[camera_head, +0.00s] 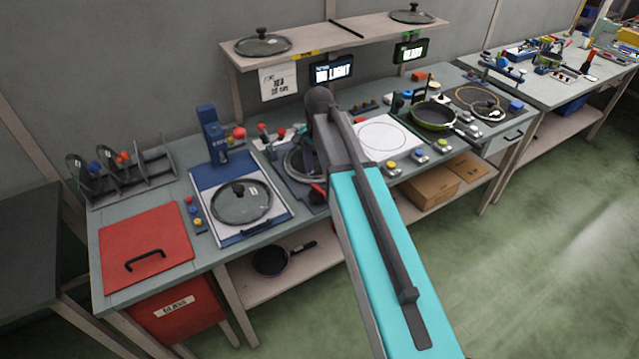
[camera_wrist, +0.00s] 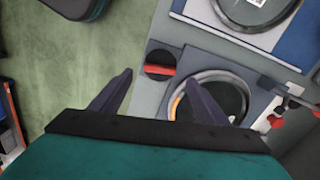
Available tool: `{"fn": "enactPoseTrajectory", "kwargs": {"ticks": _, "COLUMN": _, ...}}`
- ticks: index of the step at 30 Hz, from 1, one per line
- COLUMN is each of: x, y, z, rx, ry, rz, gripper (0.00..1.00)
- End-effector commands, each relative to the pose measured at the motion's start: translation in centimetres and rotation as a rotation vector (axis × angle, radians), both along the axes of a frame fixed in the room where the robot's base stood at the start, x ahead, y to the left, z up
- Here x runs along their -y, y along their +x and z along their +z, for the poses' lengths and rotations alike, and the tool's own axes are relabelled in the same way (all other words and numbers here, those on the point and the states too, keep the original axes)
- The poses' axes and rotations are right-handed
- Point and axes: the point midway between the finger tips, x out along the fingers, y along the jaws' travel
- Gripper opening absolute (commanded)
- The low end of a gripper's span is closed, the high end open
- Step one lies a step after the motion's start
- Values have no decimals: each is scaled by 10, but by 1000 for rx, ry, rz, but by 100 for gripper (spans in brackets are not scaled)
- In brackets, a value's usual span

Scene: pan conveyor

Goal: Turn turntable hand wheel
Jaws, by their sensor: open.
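The turntable hand wheel (camera_wrist: 158,57) is a dark round knob with a red bar across it, near the front edge of the grey bench. In the head view its red part (camera_head: 318,190) shows just left of my arm. The turntable (camera_head: 296,166) is a round plate in a blue-grey base; it also shows in the wrist view (camera_wrist: 222,88), partly covered by my right finger. My gripper (camera_wrist: 161,76) is open and empty, with its fingers apart to either side of the wheel's place in the wrist view. I cannot tell its height above the wheel. In the head view my arm hides the fingers.
A glass lid (camera_head: 241,203) lies on a blue-and-white plate left of the turntable. Small red-topped parts (camera_head: 265,134) stand behind it. A green pan (camera_head: 433,116) stands at the right. A shelf (camera_head: 335,36) spans above the bench. Green floor lies in front.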

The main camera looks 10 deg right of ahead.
Motion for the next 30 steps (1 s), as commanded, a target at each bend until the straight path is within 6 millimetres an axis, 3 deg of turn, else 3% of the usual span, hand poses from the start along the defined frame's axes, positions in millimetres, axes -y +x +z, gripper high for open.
{"fn": "enactPoseTrajectory", "kwargs": {"ticks": 15, "x": 1, "y": 0, "z": -45, "rx": -1, "ry": 0, "rz": -1, "gripper": 69}}
{"fn": "enactPoseTrajectory", "kwargs": {"ticks": 30, "x": 1, "y": 0, "z": -54, "rx": 1, "ry": 0, "rz": -1, "gripper": 69}}
